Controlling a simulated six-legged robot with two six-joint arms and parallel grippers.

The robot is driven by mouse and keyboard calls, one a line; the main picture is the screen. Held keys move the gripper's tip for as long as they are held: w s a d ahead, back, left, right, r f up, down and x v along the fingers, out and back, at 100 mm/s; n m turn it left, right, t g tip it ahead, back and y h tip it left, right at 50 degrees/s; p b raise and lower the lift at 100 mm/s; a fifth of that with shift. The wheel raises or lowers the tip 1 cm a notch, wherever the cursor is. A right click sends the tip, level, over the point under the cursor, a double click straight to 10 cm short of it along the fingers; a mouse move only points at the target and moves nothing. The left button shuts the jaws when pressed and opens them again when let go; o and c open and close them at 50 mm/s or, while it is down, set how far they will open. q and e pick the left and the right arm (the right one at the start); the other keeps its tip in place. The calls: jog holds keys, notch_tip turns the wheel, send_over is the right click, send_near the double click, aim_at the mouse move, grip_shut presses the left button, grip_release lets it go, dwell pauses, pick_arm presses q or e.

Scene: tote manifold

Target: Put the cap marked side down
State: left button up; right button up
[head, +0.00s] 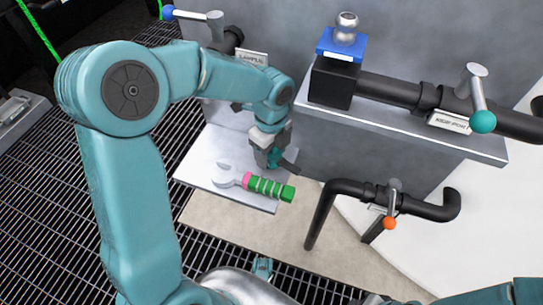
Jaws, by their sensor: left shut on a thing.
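My left gripper (273,158) is shut on a dark, flat thing, probably the cap (289,166), just above the back right part of a pale metal shelf (205,178). The gripper hides much of it, and I cannot tell which way its marked side faces. My right gripper is not in view; only part of my right arm shows at the bottom right edge.
A wrench (262,186) with a green and pink handle lies on the shelf, close in front of the gripper. Black pipes with a teal-knobbed valve (482,122) and an orange-knobbed valve (389,222) stand to the right. A blue block (341,46) sits on a black pipe fitting.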

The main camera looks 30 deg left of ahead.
pick_arm(q)
jog(key=shift+w+f+b, duration=0.2)
jog(key=shift+f+b, duration=0.15)
jog(key=shift+f, duration=0.5)
jog(key=shift+r, duration=0.2)
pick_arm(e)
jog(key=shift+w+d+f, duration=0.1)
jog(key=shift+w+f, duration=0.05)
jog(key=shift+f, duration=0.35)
pick_arm(q)
jog(key=shift+f, duration=0.15)
jog(key=o, duration=1.1)
jog(key=shift+o, duration=0.2)
notch_tip(320, 180, up, 7)
jog(key=p, duration=0.3)
jog(key=shift+r+p, duration=0.35)
jog(key=shift+r, duration=0.1)
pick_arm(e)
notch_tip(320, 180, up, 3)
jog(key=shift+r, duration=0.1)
